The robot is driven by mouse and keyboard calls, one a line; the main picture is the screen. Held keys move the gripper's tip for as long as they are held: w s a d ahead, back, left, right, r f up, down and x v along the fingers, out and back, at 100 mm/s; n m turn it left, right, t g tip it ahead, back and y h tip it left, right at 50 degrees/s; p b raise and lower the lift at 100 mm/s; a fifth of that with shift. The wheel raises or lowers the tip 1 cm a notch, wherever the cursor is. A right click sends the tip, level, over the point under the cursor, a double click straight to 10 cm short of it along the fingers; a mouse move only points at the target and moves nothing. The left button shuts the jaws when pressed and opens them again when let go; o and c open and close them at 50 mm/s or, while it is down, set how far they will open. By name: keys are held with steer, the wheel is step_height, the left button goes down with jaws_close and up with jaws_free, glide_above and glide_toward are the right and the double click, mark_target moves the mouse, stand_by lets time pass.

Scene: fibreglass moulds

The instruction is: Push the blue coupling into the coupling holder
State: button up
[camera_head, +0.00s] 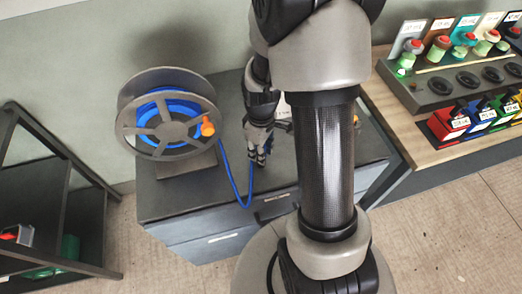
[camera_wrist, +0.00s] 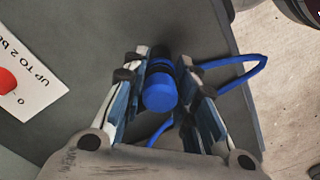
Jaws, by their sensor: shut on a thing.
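The blue coupling (camera_wrist: 160,92) shows in the wrist view, with a blue front end and a dark ring behind it. My gripper (camera_wrist: 162,75) is shut on it, one finger on each side. In the head view my gripper (camera_head: 258,158) is low over the grey cabinet top, right of the hose reel. The blue hose (camera_head: 238,190) runs from the reel and loops up to my gripper; it also shows in the wrist view (camera_wrist: 245,62). I cannot make out the coupling holder in either view; my arm hides part of the cabinet top.
The hose reel (camera_head: 165,110) stands on the left of the cabinet (camera_head: 180,205). A wooden bench (camera_head: 400,115) at the right carries a control panel (camera_head: 440,95) and several coloured boxes. A dark shelf frame (camera_head: 50,215) stands at the left. A white label (camera_wrist: 22,78) shows in the wrist view.

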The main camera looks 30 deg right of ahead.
step_height(320, 180, up, 19)
steer(key=p, duration=0.6)
steer(key=shift+r, duration=0.2)
step_height(320, 180, down, 13)
steer(key=shift+f+b, duration=0.1)
steer(key=shift+b, duration=0.3)
steer(key=shift+f+b, duration=2.35)
steer(key=shift+f, duration=0.5)
steer(key=shift+f+b, duration=0.4)
steer(key=shift+f, duration=0.15)
